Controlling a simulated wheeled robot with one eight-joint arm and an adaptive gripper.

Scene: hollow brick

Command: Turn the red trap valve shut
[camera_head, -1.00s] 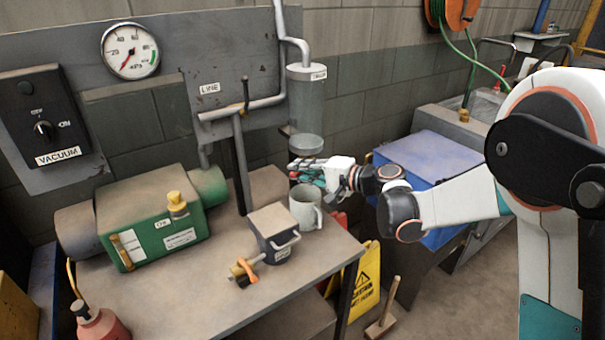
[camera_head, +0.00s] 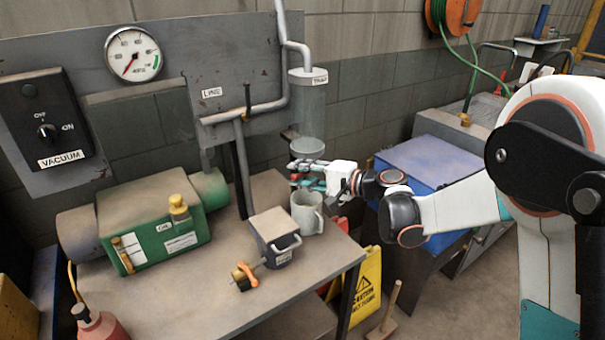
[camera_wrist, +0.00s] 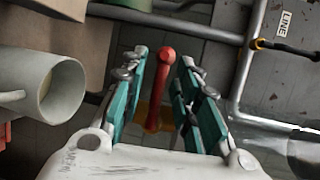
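The red trap valve handle (camera_wrist: 161,88) shows in the wrist view as a slim red lever with a round knob end. It lies between the two teal-padded fingers of my gripper (camera_wrist: 162,75), with a visible gap on both sides. The gripper is open. In the head view my gripper (camera_head: 306,174) is just below the clear trap cylinder (camera_head: 310,108), above and behind the grey mug. The fingers largely hide the valve there. A yellowish part (camera_wrist: 154,116) shows behind the lever in the wrist view.
The grey mug (camera_head: 307,214) stands on the bench (camera_head: 215,300) close below my gripper, and also fills the left of the wrist view (camera_wrist: 40,95). The line pipe (camera_head: 250,109) runs left of the trap.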

